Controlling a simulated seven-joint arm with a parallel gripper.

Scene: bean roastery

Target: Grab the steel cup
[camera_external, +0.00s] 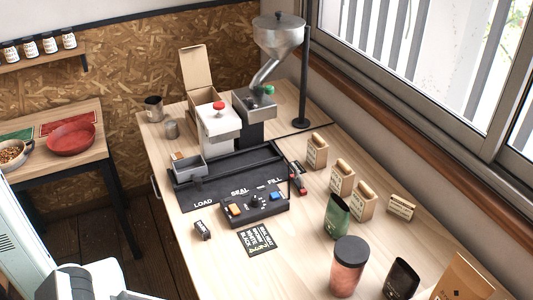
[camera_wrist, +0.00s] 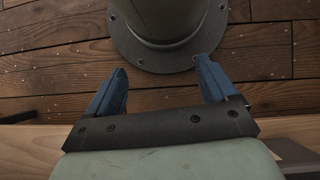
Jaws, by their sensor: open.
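A shiny metal cup (camera_external: 153,109) stands upright at the far left corner of the wooden worktop (camera_external: 330,250). A smaller grey metal cylinder (camera_external: 172,130) stands just in front of it; I cannot tell if it is a cup or a weight. My gripper (camera_wrist: 160,66) shows in the wrist view with its two blue fingers spread apart and nothing between them. It hangs over the worktop's near edge and the dark plank floor, far from both metal items. In the external view my white arm shows at the bottom left; the fingers are not visible there.
A cardboard box (camera_external: 206,102), a white machine with a red knob (camera_external: 219,122) and a steel hopper (camera_external: 278,36) stand right of the cup. A black sealing station (camera_external: 228,174) fills the middle. Bags (camera_external: 341,178) and a lidded jar (camera_external: 348,266) line the right. The front left worktop is mostly clear.

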